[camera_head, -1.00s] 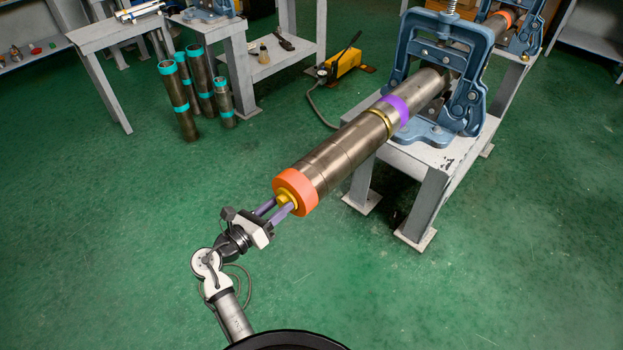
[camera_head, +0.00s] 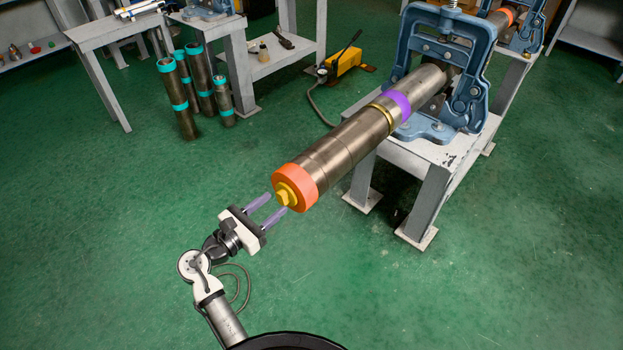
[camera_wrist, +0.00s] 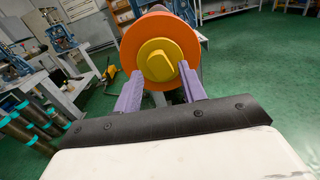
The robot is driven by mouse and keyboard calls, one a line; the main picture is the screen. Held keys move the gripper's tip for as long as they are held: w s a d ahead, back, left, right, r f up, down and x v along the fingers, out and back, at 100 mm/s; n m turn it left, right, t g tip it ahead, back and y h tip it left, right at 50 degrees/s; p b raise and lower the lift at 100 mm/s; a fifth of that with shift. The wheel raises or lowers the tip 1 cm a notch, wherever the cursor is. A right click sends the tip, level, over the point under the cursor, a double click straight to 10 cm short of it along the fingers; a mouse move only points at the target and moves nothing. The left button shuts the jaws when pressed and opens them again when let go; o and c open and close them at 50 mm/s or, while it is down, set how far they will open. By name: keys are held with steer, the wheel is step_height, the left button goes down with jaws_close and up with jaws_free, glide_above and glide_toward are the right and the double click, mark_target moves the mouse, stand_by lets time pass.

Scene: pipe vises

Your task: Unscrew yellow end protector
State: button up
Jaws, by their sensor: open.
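The yellow end protector (camera_head: 287,193) sits in the near end of a long metal pipe (camera_head: 345,150), inside an orange ring (camera_head: 301,178). In the wrist view the yellow protector (camera_wrist: 158,61) faces me, a round plate with a raised block across its middle. My gripper (camera_head: 277,203) is open, its two purple fingers pointing at the pipe end. In the wrist view the fingers (camera_wrist: 160,88) stand left and right of the protector's lower part. They hold nothing, and the protector's block is clear of them.
A blue vise (camera_head: 440,70) on a grey stand (camera_head: 430,185) holds the pipe, which juts out toward me. Several teal-banded pipes (camera_head: 190,95) stand on the floor at the left near grey tables. A yellow pump (camera_head: 345,62) lies behind. The green floor around my arm is clear.

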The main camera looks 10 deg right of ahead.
steer(key=m+b, duration=0.1)
steer(key=m, duration=0.1)
steer(key=m+b, duration=0.3)
steer(key=m, duration=0.2)
steer(key=shift+f, duration=0.35)
steer(key=shift+r+m+b, duration=0.25)
steer(key=shift+m+b, duration=0.7)
steer(key=shift+m, duration=0.25)
steer(key=m+b, duration=0.2)
steer(key=shift+f+m+b, duration=0.25)
steer(key=shift+m+b, duration=0.05)
steer(key=shift+b, duration=0.1)
steer(key=m+b, duration=0.2)
steer(key=m, duration=0.1)
steer(key=shift+b, duration=0.4)
steer(key=m+b, duration=0.5)
steer(key=shift+m+b, duration=0.35)
steer(key=shift+m, duration=0.05)
steer(key=m+b, duration=0.2)
steer(key=shift+r+m, duration=0.3)
steer(key=m+b, duration=0.2)
steer(key=b, duration=0.1)
steer(key=shift+f, duration=0.25)
steer(key=m+b, duration=0.3)
steer(key=shift+r+m+y+b, duration=0.15)
steer(key=shift+m+y+b, duration=0.15)
steer(key=shift+m+b, duration=0.6)
steer(key=shift+r, duration=0.25)
steer(key=shift+d, duration=0.1)
